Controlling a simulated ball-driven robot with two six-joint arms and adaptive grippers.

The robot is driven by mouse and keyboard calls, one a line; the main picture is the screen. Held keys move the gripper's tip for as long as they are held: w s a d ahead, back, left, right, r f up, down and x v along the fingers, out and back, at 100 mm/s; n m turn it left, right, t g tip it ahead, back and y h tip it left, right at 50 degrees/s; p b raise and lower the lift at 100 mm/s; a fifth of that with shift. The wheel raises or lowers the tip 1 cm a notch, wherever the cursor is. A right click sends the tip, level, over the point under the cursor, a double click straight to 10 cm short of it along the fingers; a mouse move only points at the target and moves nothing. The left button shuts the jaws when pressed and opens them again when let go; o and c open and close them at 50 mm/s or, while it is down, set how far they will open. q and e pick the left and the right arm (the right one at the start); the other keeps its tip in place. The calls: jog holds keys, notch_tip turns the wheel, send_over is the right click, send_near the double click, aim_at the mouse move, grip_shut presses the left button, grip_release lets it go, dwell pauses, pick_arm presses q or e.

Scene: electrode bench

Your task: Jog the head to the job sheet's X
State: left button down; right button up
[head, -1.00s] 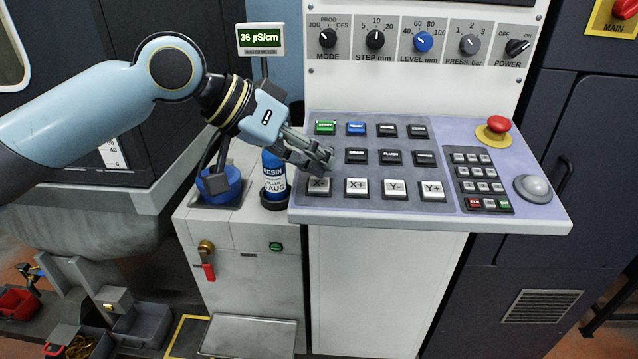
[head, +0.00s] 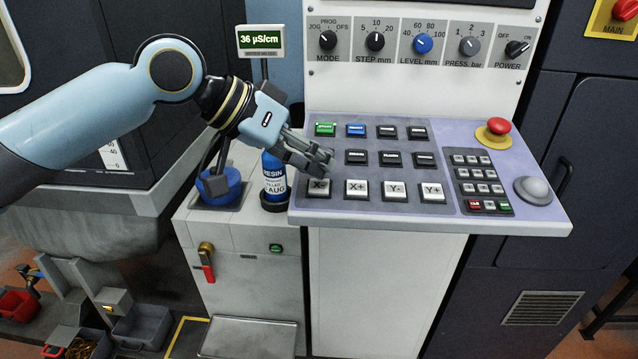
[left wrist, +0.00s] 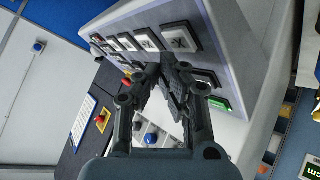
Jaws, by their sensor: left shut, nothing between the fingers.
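The X- key (head: 318,188), a white square key, is at the left end of the bottom row on the sloped control panel (head: 350,213). The X+ key (head: 356,190), Y- key (head: 394,192) and Y+ key (head: 431,193) follow to its right. My left gripper (head: 328,162) is shut and empty, with its fingertips just above and behind the X- key; I cannot tell whether they touch it. In the left wrist view the closed fingers (left wrist: 168,66) point at the panel close to a white X key (left wrist: 180,40). My right gripper is not in view.
Above are the MODE knob (head: 327,39), STEP knob (head: 375,40) and POWER knob (head: 516,48). A red emergency button (head: 498,126) and a keypad (head: 480,180) are at the right. A display (head: 261,40) reads 36 µS/cm.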

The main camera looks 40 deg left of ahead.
aim_at(317, 191)
pick_arm(q)
jog(key=shift+f, duration=0.1)
jog(key=shift+f, duration=0.3)
jog(key=shift+w+a+f, duration=0.1)
jog(key=shift+f, duration=0.25)
dwell(0.6)
jog(key=shift+r, duration=0.1)
jog(key=shift+r+p, duration=0.7)
jog(key=shift+p, duration=0.05)
jog(key=r+p, duration=0.1)
jog(key=p, duration=0.1)
jog(key=r+p, duration=0.1)
jog(key=r, duration=0.1)
jog(key=s+r+p, duration=0.1)
jog(key=r+p, duration=0.1)
jog(key=shift+d+p, duration=0.3)
jog(key=shift+d, duration=0.05)
jog(key=shift+s, duration=0.1)
jog(key=shift+f, duration=0.1)
dwell(0.4)
